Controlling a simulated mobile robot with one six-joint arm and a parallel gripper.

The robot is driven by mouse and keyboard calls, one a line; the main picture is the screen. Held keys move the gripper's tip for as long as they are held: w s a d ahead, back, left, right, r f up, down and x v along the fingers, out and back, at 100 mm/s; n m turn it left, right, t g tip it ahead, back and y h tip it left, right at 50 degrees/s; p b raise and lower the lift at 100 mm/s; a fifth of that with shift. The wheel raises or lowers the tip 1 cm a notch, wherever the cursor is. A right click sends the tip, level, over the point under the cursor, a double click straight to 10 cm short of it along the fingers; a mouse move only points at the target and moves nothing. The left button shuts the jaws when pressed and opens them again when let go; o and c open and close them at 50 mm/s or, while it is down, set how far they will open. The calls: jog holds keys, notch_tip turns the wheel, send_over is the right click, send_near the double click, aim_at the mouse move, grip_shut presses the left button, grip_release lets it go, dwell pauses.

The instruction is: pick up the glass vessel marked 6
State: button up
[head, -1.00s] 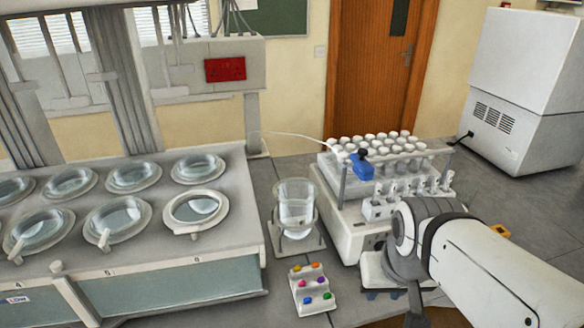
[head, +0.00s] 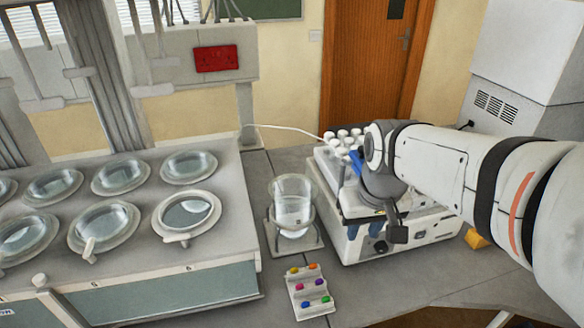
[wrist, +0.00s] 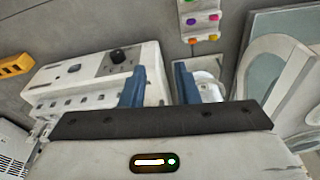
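A clear glass vessel (head: 292,212) stands upright in a small holder on the bench, between the grey bath and the white sampler. A small dark mark shows on it, but I cannot read it. In the wrist view a pale round shape beside the right finger seems to be this vessel (wrist: 208,88), partly hidden. My gripper (head: 364,230) is to the right of the vessel, in front of the sampler, apart from the vessel. In the wrist view its two blue fingers (wrist: 159,86) are spread with nothing held between them.
The grey bath (head: 140,255) with several round glass openings fills the left. The white sampler (head: 400,243) with white-capped tubes (head: 345,140) stands behind my gripper. A small rack of coloured pieces (head: 310,292) lies in front of the vessel. A yellow object (head: 477,239) is at right.

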jog(key=w+a+r+n+g+p, duration=0.1)
jog(key=w+a+n, duration=0.2)
jog(key=w+a, duration=0.5)
jog(key=n+g+p, duration=0.1)
jog(key=n+p, duration=0.1)
send_over(293, 212)
jog(key=w+a, duration=0.2)
jog(key=a, duration=0.1)
jog(key=shift+s+a+f, duration=0.1)
jog(key=shift+f, duration=0.55)
jog(key=shift+s+a+f, duration=0.1)
jog(key=shift+f, duration=0.5)
jog(key=shift+w+a+f, duration=0.15)
jog(key=shift+a+f, duration=0.1)
jog(key=shift+f, duration=0.35)
notch_tip(293, 212, down, 7)
jog(key=shift+w+p, duration=0.1)
jog(key=shift+p, duration=0.85)
jog(key=shift+c, duration=0.2)
grip_shut()
jog(key=shift+r, duration=0.1)
